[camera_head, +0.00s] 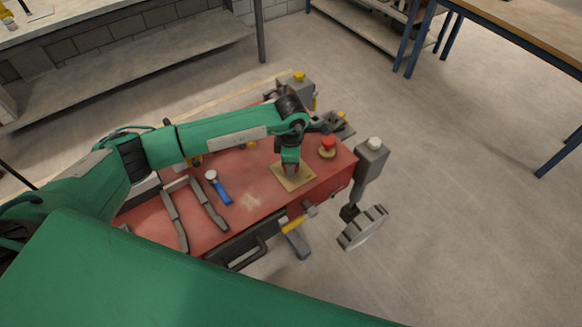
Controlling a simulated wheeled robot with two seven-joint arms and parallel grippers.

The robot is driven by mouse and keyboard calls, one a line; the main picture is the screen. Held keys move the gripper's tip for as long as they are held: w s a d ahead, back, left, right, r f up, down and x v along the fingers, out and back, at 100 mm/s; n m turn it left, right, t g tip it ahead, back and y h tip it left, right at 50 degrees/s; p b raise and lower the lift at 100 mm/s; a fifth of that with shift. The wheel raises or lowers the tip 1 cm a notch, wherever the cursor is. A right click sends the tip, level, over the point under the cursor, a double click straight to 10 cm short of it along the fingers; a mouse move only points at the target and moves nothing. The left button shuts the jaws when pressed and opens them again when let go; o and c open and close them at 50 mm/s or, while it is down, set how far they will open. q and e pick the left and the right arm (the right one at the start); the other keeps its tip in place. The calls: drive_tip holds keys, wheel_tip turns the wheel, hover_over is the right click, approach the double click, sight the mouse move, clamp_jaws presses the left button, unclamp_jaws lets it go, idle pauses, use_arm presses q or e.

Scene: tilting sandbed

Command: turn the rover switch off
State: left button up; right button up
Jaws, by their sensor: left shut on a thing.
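The red rover body (250,203) fills the middle of the view. On its top near the right end lies a square tan switch plate (304,184). My left gripper (291,171) points down over the middle of this plate. It is shut on the rover switch, which is mostly hidden by the fingers, so I cannot tell which way the switch is turned. My right gripper is not in view.
A red button (328,143) on a yellow base stands right of the plate. A blue-handled tool (220,190) and a grey handle frame (172,205) are on the rover top. A grey wheel (363,228) stands at the right.

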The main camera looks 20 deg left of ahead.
use_arm(q)
drive_tip(key=n+b, duration=0.2)
drive_tip(key=n, duration=0.1)
drive_tip(key=shift+f+n, duration=0.15)
drive_tip(key=shift+n, duration=0.15)
drive_tip(key=shift+n+b, duration=1.2)
drive_tip(key=shift+n, duration=0.6)
drive_tip(key=shift+r, duration=0.2)
drive_tip(key=o, duration=1)
drive_tip(key=shift+c, duration=0.2)
drive_tip(key=shift+r, duration=0.1)
wheel_tip(320, 180, up, 14)
drive_tip(key=b, duration=0.3)
drive_tip(key=shift+f, duration=0.2)
